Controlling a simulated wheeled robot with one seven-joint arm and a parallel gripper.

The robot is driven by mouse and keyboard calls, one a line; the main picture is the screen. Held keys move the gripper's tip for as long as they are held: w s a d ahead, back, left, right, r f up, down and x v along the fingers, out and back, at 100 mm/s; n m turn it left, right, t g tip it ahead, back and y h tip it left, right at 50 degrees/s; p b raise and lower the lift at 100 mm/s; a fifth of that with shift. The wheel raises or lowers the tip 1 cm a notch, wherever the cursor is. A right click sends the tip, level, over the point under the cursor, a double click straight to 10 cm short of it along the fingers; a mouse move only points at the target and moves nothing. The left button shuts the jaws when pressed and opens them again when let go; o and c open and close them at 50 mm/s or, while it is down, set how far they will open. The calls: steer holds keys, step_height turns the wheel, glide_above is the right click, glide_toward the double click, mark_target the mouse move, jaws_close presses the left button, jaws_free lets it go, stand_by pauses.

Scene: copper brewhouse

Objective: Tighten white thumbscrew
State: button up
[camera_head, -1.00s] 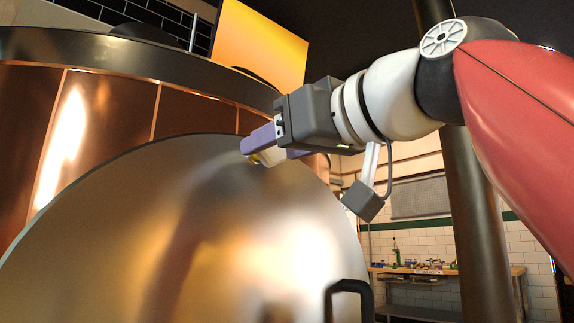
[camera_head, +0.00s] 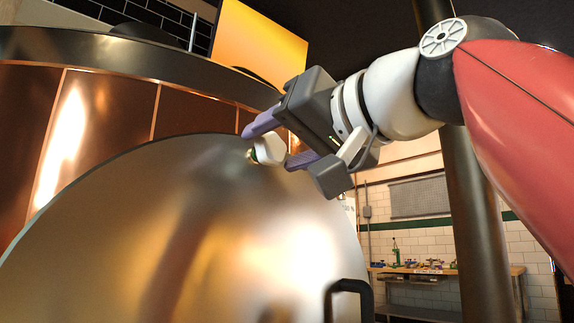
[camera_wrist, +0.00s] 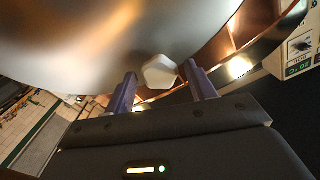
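The white thumbscrew (camera_head: 270,149) sticks out from the upper edge of the large domed metal lid (camera_head: 150,230). A small green part shows at its base in the head view. In the wrist view the thumbscrew (camera_wrist: 160,72) is a rounded white knob between and just beyond the purple finger tips. My gripper (camera_head: 275,147) is open, with one purple finger above the thumbscrew and the other below and to its right. In the wrist view a gap shows between each finger of my gripper (camera_wrist: 163,80) and the knob.
The copper vessel (camera_head: 110,110) with a dark rim stands behind the lid. A black handle (camera_head: 348,290) is on the lid's lower right. A dark pillar (camera_head: 475,220) and a workbench (camera_head: 430,270) stand farther back. A control panel (camera_wrist: 298,48) shows at right in the wrist view.

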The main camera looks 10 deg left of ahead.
steer(key=v, duration=0.6)
stand_by(0.3)
